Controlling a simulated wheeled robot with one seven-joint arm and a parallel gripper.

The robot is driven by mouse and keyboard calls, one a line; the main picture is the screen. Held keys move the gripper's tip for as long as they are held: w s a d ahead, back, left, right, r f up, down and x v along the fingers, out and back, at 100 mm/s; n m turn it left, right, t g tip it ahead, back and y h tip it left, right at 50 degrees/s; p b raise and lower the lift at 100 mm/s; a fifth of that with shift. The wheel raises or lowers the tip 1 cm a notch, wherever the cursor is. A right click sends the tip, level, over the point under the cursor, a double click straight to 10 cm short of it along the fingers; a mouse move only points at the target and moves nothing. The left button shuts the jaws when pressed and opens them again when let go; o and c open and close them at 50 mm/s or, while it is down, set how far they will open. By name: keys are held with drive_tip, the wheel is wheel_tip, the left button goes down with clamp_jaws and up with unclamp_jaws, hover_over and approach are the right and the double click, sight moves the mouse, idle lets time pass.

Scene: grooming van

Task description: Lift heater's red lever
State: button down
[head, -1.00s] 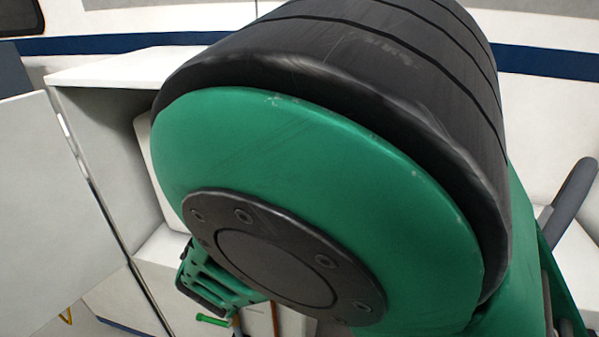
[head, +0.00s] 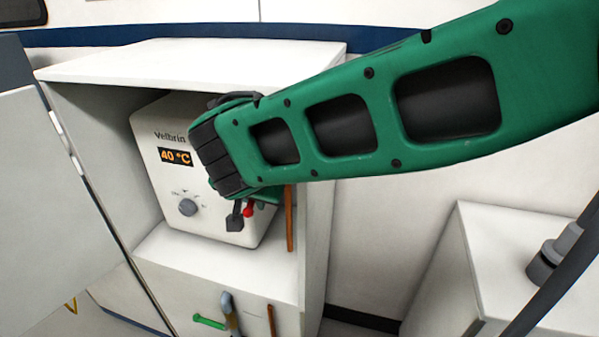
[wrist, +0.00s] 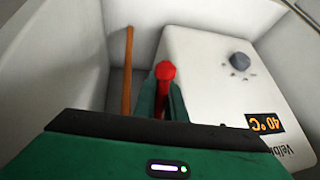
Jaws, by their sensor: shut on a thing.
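The white heater (head: 165,135) stands inside an open cabinet, with an orange "40 °C" display and a grey dial on its front. It also shows in the wrist view (wrist: 205,75), upside down. Its red lever (wrist: 165,72) is between my gripper's green fingers (wrist: 162,100), which are shut on it. In the head view my green arm hides part of the heater's right side.
The cabinet (head: 190,66) has its door (head: 45,190) swung open to the left. A brown upright bar (head: 289,218) stands at the cabinet's right side. Below are a green handle (head: 209,322) and a grey-blue pipe (head: 229,310). A white box (head: 490,245) stands at right.

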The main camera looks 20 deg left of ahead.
drive_tip(key=shift+d+r+g, duration=0.1)
drive_tip(key=shift+r+g, duration=0.35)
drive_tip(key=shift+g, duration=0.25)
drive_tip(key=c, duration=2)
unclamp_jaws()
drive_tip(key=shift+o, duration=0.9)
drive_tip(key=shift+s, duration=0.1)
drive_tip(key=shift+s+f, duration=0.1)
